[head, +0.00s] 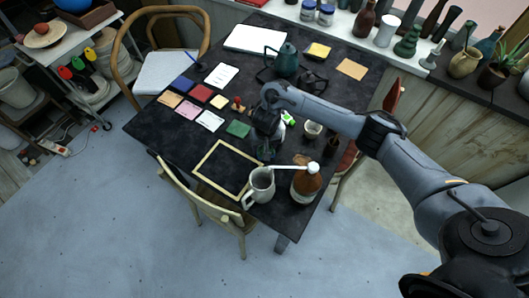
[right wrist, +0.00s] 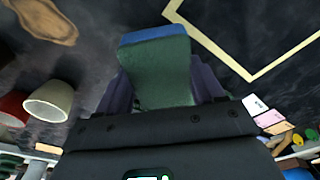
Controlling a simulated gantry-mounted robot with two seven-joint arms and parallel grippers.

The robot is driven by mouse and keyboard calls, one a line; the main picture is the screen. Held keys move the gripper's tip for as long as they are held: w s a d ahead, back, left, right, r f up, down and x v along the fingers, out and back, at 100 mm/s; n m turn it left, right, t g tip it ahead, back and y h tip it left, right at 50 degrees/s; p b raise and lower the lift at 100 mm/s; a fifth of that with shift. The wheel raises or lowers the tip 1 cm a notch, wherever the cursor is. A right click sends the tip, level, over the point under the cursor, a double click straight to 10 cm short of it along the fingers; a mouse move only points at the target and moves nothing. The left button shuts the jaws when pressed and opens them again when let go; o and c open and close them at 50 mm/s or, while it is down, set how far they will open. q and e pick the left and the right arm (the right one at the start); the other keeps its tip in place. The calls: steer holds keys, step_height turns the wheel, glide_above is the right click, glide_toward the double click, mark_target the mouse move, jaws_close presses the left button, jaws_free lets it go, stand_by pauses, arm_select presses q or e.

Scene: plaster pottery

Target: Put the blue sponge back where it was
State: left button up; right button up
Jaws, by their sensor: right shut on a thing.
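My right gripper (head: 266,148) is over the black table (head: 160,128), just right of a pale yellow outlined rectangle (head: 204,157). In the right wrist view, the right gripper (right wrist: 163,88) is shut on a sponge (right wrist: 158,65), with a finger on either side. The sponge has a green body and a blue far end. The rectangle's outline (right wrist: 215,45) lies beyond it there, and its inside looks bare. The gripper and arm largely hide the sponge in the head view. I cannot tell whether it touches the table. My left gripper is not in view.
A grey-white pitcher (head: 262,187) and a brown bottle (head: 306,184) stand close by at the table's near edge. A small pale cup (head: 313,130) is right of the gripper. A teal kettle (head: 286,62) stands behind. Coloured tiles (head: 200,92) lie to the left.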

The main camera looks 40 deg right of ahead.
step_height(320, 180, down, 4)
steer(key=shift+r+b, duration=0.15)
steer(key=shift+b, duration=0.85)
steer(key=shift+f, duration=0.25)
steer(key=shift+f, duration=0.15)
steer(key=o, duration=1)
